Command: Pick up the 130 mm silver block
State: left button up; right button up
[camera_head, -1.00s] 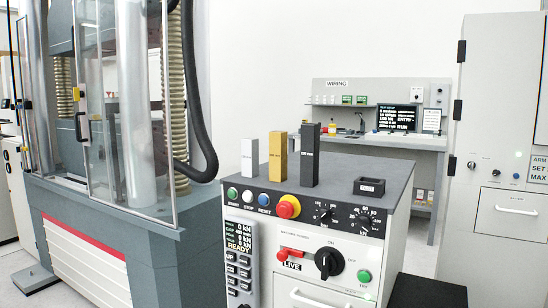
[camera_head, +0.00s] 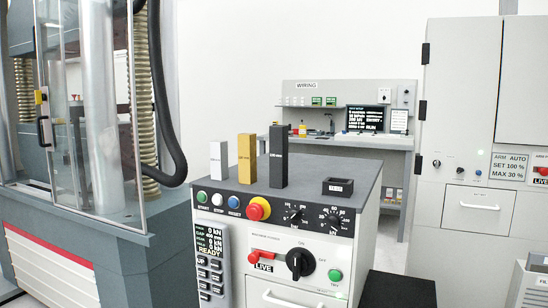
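Three upright blocks stand in a row on the dark top of the control cabinet. The silver block (camera_head: 218,160) is the leftmost and shortest. A gold block (camera_head: 246,158) stands in the middle, and a taller black block (camera_head: 278,156) stands to its right. The blocks carry small labels that are too small to read here. Neither of my grippers shows in this view.
The control cabinet top (camera_head: 314,168) also holds a small black open tray (camera_head: 338,187) at its right. A testing machine with clear guard doors (camera_head: 93,120) stands at the left. A wiring bench (camera_head: 352,140) is behind, and grey cabinets (camera_head: 470,120) stand at the right.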

aim_at(218, 149)
jog(key=i+j, duration=0.15)
jog(key=j, duration=0.15)
jog(key=i+j, duration=0.15)
jog(key=j, duration=0.2)
jog(key=i+j, duration=0.15)
jog(key=j, duration=0.15)
jog(key=i+j, duration=0.15)
jog(key=j, duration=0.2)
jog(key=z, duration=1.65)
